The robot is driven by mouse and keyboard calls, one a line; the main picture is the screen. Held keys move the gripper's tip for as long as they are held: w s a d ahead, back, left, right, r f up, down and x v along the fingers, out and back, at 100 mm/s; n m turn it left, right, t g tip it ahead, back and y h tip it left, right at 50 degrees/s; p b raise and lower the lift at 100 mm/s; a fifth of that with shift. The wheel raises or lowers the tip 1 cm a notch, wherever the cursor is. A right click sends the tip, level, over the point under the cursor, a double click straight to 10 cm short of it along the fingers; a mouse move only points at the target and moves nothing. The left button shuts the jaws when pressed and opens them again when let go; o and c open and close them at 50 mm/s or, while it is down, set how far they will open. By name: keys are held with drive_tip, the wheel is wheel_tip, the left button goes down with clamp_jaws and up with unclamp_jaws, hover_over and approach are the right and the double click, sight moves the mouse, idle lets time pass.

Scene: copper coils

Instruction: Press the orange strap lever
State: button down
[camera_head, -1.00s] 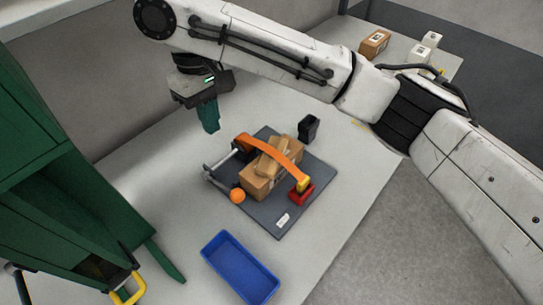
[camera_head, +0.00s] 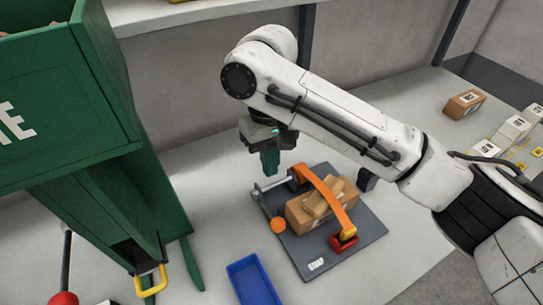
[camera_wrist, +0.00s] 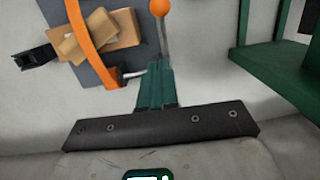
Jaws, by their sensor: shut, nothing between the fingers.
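The orange strap (camera_head: 331,199) arches over cardboard boxes (camera_head: 308,214) on a dark grey board (camera_head: 359,237). A lever with a round orange knob (camera_head: 278,225) and a metal rod stands at the board's left side. The knob also shows in the wrist view (camera_wrist: 160,8), with its rod running down toward my fingers. My gripper (camera_head: 270,163) has green fingers, shut and empty, pointing down by the board's back left corner. In the wrist view the fingertips (camera_wrist: 157,66) lie close to the lever's metal bar (camera_wrist: 135,74); I cannot tell whether they touch.
A blue bin (camera_head: 253,281) sits in front of the board. A green cabinet (camera_head: 75,100) with a yellow handle stands at the left. A black holder (camera_head: 366,180) stands behind the board. More boxes (camera_head: 464,104) lie at the far right.

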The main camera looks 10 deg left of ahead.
hover_over(266, 209)
drive_tip(key=w, duration=0.1)
wheel_tip(266, 209, down, 5)
drive_tip(key=shift+s+d+f+p, duration=0.45)
drive_tip(key=shift+s+d+f, duration=0.1)
drive_tip(key=shift+s+f, duration=0.25)
drive_tip(key=shift+s+d+f+p, duration=0.4)
drive_tip(key=shift+s+d+f, duration=0.15)
drive_tip(key=shift+s+f, duration=0.2)
drive_tip(key=shift+w+f, duration=0.1)
